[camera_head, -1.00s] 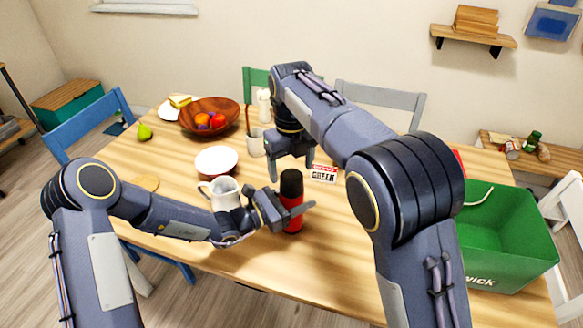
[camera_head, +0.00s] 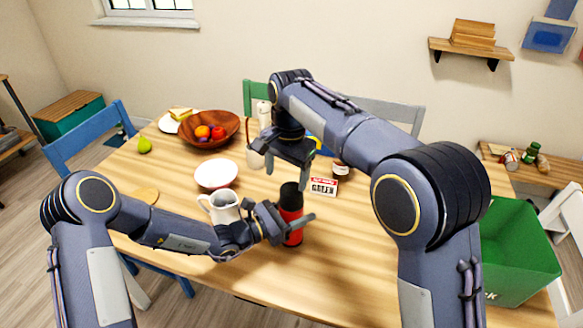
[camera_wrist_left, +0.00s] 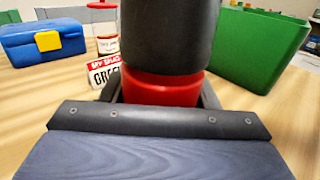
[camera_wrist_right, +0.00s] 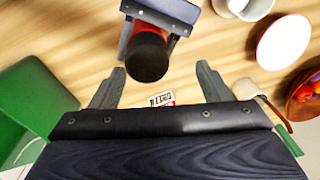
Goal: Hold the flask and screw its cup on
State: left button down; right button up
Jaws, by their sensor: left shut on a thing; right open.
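The flask (camera_head: 293,234) stands upright on the table, with a red body and a black cup-like top (camera_head: 290,197). The top sits on the body; I cannot tell how tightly. My left gripper (camera_head: 292,219) is shut on the flask's red body from the side, just below the black top. The left wrist view shows the black top (camera_wrist_left: 168,38) close up above the red body (camera_wrist_left: 160,88). My right gripper (camera_wrist_right: 160,66) is open and empty, above and behind the flask. In the right wrist view the black top (camera_wrist_right: 148,57) appears near and between the fingertips.
A white jug (camera_head: 222,207) stands just left of the flask. A small sign (camera_head: 323,187) and a jar (camera_head: 341,168) are behind it. A white bowl (camera_head: 216,174) and a wooden fruit bowl (camera_head: 222,142) lie farther left. A green crate (camera_head: 520,255) is at right.

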jog(key=n, duration=0.5)
jog(key=shift+s+n, duration=0.1)
jog(key=shift+n, duration=0.2)
jog(key=n, duration=1)
jog(key=shift+s+d+r+n, duration=0.1)
jog(key=shift+n, duration=0.2)
jog(key=n, duration=0.4)
jog(key=shift+d+r+n, duration=0.1)
jog(key=shift+n, duration=0.3)
jog(key=n, duration=0.5)
jog(key=shift+r, duration=0.1)
jog(key=n, duration=0.5)
jog(key=shift+d+r+n, duration=0.15)
jog(key=shift+n, duration=0.15)
jog(key=n, duration=0.4)
jog(key=shift+d+r+n+h, duration=0.1)
jog(key=shift+r+n+h, duration=0.05)
jog(key=shift+n+h, duration=0.2)
jog(key=n, duration=0.7)
jog(key=shift+d+r, duration=0.15)
jog(key=shift+r, duration=0.1)
jog(key=shift+f, duration=0.15)
